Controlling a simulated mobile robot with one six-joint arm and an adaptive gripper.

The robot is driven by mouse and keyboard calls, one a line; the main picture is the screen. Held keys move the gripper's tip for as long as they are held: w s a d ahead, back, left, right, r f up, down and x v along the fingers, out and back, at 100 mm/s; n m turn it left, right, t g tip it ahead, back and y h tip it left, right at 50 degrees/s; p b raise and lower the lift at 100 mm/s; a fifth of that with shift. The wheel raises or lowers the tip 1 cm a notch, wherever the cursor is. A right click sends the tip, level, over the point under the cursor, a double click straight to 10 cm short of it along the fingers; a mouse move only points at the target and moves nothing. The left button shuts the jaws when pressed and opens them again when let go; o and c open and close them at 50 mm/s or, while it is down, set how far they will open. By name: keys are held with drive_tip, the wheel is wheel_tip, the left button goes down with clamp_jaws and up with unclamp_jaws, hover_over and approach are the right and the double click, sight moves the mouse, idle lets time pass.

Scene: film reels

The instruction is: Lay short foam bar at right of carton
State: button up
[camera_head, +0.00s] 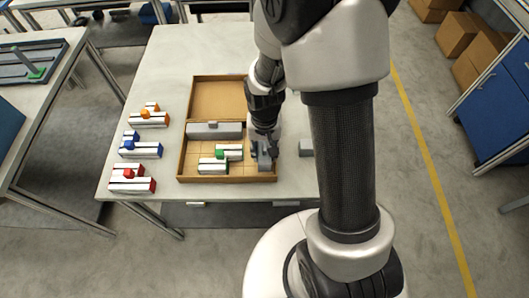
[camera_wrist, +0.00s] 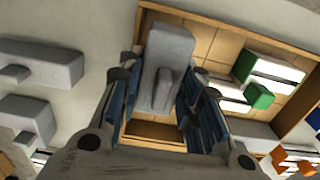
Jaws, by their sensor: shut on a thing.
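The open brown carton (camera_head: 181,150) stands on the white table. My gripper (camera_head: 264,157) points down at the carton's right end. It is shut on a short grey foam bar (camera_wrist: 168,50), which has a small raised grip block on top. In the wrist view, the bar is between my fingers (camera_wrist: 158,95) and over the carton's end strip. I cannot tell whether it touches the carton floor. A longer grey foam bar (camera_head: 215,131) lies across the carton's middle. White-and-black pieces with green blocks (camera_head: 220,155) lie in the front part, left of the held bar.
Another grey foam bar (camera_head: 306,148) lies on the table right of the carton; the wrist view shows two grey bars there, including a nearer one (camera_wrist: 30,115). Orange (camera_head: 149,118), blue (camera_head: 140,148) and red (camera_head: 132,181) sets stand left of the carton. The table behind the carton is clear.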

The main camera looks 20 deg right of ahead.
drive_tip(key=shift+f, duration=0.6)
drive_tip(key=shift+f+b, duration=0.5)
drive_tip(key=shift+f, duration=0.15)
drive_tip(key=o, duration=0.8)
